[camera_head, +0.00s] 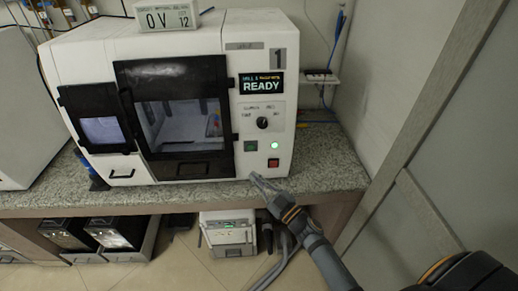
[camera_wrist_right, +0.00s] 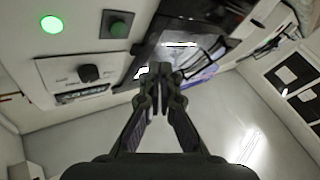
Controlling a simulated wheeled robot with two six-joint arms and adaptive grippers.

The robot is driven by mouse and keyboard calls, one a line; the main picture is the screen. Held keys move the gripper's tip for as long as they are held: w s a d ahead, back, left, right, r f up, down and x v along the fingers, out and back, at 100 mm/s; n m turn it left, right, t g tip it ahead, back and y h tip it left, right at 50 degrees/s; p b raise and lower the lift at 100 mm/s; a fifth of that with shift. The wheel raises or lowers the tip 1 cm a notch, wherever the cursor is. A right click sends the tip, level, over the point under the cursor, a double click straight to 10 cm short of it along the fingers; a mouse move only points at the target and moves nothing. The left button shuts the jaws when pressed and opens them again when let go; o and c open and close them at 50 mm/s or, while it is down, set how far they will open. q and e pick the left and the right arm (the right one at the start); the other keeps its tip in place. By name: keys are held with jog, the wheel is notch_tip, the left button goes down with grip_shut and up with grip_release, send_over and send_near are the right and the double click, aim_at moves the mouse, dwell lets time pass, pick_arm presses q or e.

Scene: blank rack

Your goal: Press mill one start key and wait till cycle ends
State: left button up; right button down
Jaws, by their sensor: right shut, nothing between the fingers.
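Mill one (camera_head: 215,110) is a white machine on the counter, marked "1". Its display (camera_head: 261,83) reads READY. On its front panel are a dark knob (camera_head: 262,123), a dark square key with a green face (camera_head: 250,146), a lit round green lamp (camera_head: 275,145) and a red key (camera_head: 273,163). My right gripper (camera_head: 256,178) is shut and empty, low in front of the panel, below the keys and apart from them. In the right wrist view, its closed fingers (camera_wrist_right: 161,75) show with the green key (camera_wrist_right: 117,25), lamp (camera_wrist_right: 52,24) and knob (camera_wrist_right: 90,73) beyond. My left gripper is out of view.
A boxy readout (camera_head: 166,19) stands on top. The granite counter (camera_head: 325,160) is clear right of the mill. A wall (camera_head: 395,90) closes the right side.

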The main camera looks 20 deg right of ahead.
aim_at(251, 147)
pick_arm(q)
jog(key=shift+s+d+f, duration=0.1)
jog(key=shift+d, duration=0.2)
pick_arm(e)
jog(key=r, duration=0.1)
jog(key=r+y, duration=0.1)
jog(key=n, duration=0.1)
jog(key=shift+s+a+r, duration=0.25)
jog(key=shift+a+r, duration=0.05)
jog(key=shift+r, duration=0.1)
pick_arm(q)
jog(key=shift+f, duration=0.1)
pick_arm(e)
jog(key=shift+w, duration=0.15)
pick_arm(q)
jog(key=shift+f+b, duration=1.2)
jog(key=shift+b, duration=0.1)
pick_arm(e)
jog(key=w+d, duration=0.2)
jog(key=w, duration=0.6)
jog(key=shift+w+d+f, duration=0.15)
jog(key=shift+d+f, duration=0.1)
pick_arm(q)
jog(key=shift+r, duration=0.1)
pick_arm(e)
jog(key=shift+w+d, duration=0.1)
jog(key=shift+w, duration=0.25)
